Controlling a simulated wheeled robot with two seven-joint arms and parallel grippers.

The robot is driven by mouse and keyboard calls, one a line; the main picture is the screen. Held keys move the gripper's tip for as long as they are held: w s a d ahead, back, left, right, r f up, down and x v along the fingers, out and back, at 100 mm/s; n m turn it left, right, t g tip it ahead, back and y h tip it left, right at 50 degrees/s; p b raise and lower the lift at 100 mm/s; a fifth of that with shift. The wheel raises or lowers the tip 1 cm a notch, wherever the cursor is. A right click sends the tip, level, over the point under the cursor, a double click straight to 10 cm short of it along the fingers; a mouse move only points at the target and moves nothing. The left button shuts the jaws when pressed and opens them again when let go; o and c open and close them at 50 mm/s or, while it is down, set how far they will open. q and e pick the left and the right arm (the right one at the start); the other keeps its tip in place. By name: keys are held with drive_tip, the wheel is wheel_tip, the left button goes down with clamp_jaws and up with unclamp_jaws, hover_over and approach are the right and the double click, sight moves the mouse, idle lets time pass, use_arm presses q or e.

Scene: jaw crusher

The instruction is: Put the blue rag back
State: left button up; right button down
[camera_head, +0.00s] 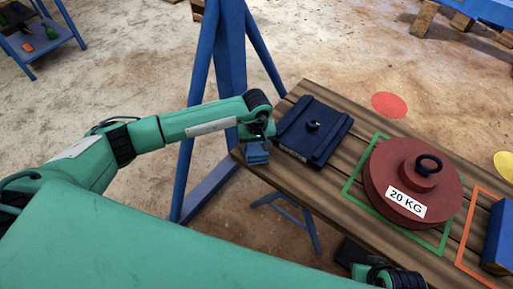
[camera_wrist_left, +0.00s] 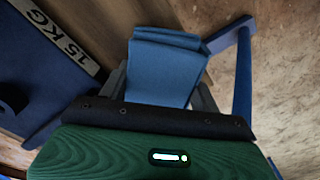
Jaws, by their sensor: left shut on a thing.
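The blue rag (camera_head: 257,154) is folded and hangs from my left gripper (camera_head: 258,142), at the left end of the wooden table. In the left wrist view the rag (camera_wrist_left: 165,68) sits between the fingers, which are shut on it. The rag is beside the table's end, close to the dark blue weight; I cannot tell whether it touches the table edge. Part of my right arm shows at the bottom right, but its fingers are not clear.
The dark blue weight (camera_head: 312,131) lies near the table's left end; its 15 KG label (camera_wrist_left: 58,38) shows in the wrist view. A red 20 KG weight (camera_head: 405,185) stands inside a green outline. A blue post (camera_head: 231,60) rises behind my left wrist. A blue shelf (camera_head: 38,38) stands far left.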

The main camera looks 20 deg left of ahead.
use_arm(q)
drive_tip(key=shift+f, duration=0.7)
drive_tip(key=o, duration=0.9)
use_arm(e)
drive_tip(key=shift+r, duration=0.4)
drive_tip(key=shift+r, duration=0.1)
